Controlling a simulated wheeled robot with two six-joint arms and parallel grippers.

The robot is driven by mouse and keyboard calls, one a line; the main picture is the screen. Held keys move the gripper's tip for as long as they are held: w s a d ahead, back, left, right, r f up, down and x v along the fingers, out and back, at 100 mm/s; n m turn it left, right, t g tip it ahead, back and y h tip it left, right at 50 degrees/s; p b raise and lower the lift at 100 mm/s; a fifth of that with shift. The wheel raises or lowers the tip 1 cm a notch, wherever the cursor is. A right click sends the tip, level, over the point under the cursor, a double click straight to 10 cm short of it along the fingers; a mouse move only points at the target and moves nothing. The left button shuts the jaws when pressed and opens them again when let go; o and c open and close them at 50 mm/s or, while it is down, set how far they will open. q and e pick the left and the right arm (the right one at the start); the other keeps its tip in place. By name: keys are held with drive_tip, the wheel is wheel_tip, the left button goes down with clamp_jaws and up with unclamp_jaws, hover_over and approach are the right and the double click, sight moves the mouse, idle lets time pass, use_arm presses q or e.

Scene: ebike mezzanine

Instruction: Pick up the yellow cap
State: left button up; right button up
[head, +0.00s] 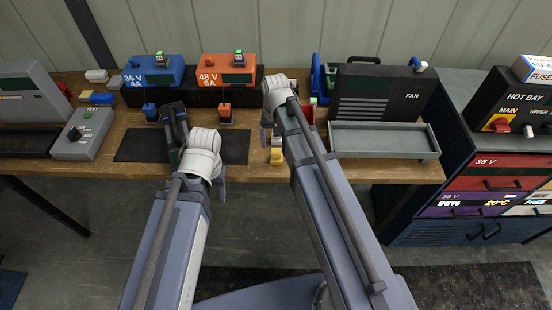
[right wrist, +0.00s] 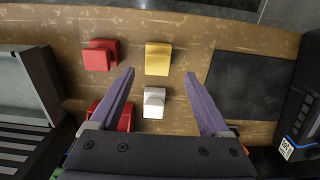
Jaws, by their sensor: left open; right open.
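The yellow cap (right wrist: 158,58) lies on the wooden bench in the right wrist view, just beyond the fingertips and roughly centred between them. It also shows near the bench's front edge in the head view (head: 277,156). My right gripper (right wrist: 159,74) is open and empty above the bench. A white cap (right wrist: 154,102) lies between its fingers in the right wrist view, behind the yellow one. In the head view, the right arm's wrist hides most of its fingers. My left gripper (head: 222,188) is near the dark mat, partly hidden by its own wrist.
Red caps (right wrist: 100,54) lie beside the yellow one. A dark mat (head: 140,146) lies left on the bench. A grey tray (head: 383,141) stands to the right, before the FAN box (head: 386,88). Blue (head: 153,72) and orange (head: 227,71) chargers stand behind.

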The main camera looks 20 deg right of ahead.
sight(277, 151)
drive_tip(key=shift+f, duration=0.1)
wheel_tip(277, 151, down, 5)
drive_tip(key=b, duration=0.5)
drive_tip(key=shift+s+d, duration=0.15)
clamp_jaws()
idle(0.4)
